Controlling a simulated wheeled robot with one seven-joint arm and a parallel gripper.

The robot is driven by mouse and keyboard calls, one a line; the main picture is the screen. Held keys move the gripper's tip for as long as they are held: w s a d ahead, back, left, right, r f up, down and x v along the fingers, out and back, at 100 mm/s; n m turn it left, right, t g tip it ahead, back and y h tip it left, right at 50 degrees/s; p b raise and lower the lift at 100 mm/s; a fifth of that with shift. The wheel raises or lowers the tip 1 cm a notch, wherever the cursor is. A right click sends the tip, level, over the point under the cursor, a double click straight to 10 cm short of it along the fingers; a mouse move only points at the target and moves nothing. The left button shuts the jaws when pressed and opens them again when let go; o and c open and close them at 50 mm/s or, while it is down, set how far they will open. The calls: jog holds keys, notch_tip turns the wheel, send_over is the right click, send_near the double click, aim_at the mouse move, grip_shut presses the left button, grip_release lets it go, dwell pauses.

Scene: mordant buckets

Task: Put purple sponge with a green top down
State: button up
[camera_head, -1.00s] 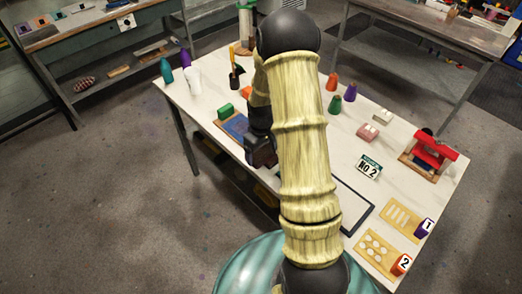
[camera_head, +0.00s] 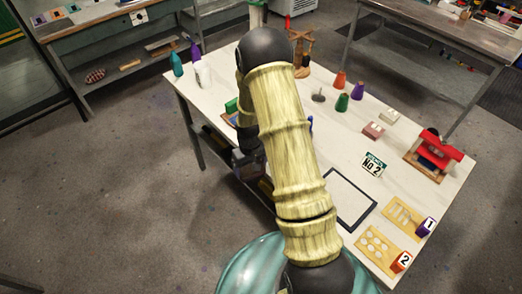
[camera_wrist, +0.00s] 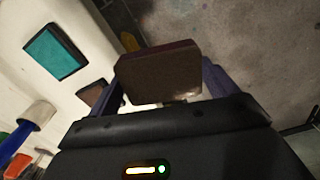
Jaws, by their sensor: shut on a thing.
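My gripper (camera_wrist: 163,88) is shut on a dark brownish block (camera_wrist: 160,72), held between two dark purple fingers in the wrist view. This may be the sponge, but I see no clear purple and no green top on it. In the head view my gripper (camera_head: 249,165) is at the table's left edge, mostly in shadow and partly behind my arm. The held block cannot be made out there.
A teal square (camera_wrist: 56,52) lies on a white surface in the wrist view. Bare floor (camera_head: 110,190) is left of the table.

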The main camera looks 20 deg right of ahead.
aim_at(244, 179)
jog(key=shift+m, duration=0.6)
jog(key=a+f, duration=0.1)
jog(key=a+f+b, duration=0.1)
jog(key=f, duration=0.1)
jog(key=a+f, duration=0.1)
jog(key=shift+s+f, duration=0.25)
jog(key=shift+s, duration=0.05)
jog(key=shift+f+b, duration=0.4)
jog(key=shift+b, duration=0.2)
jog(key=shift+s, duration=0.15)
